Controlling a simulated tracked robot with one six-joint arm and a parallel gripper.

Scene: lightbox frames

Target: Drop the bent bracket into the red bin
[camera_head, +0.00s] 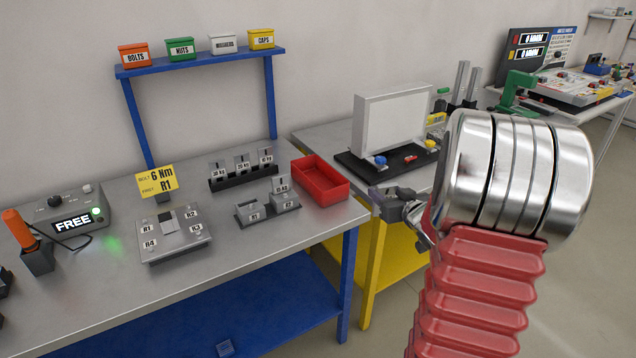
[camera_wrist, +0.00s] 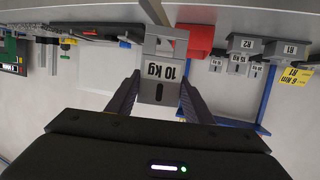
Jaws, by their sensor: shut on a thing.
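My gripper (camera_head: 396,205) is off the right end of the near bench in the head view, to the right of the red bin. In the wrist view, its fingers (camera_wrist: 158,82) are shut on a grey piece (camera_wrist: 158,70) labelled 10 kg, with an open frame-like part beyond the label. I cannot tell whether this piece is the bent bracket, and I see no other clear bent bracket. The red bin (camera_head: 329,195) sits at the bench's right end, open on top, with nothing visible inside. It also shows in the wrist view (camera_wrist: 194,40).
Left of the bin are a rack of labelled weights (camera_head: 243,180) and a holder (camera_head: 268,213) marked R1 and R2. A flat fixture (camera_head: 175,237) lies farther left. A second bench with a white panel (camera_head: 393,120) stands behind my gripper. My red ridged arm covers the right side.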

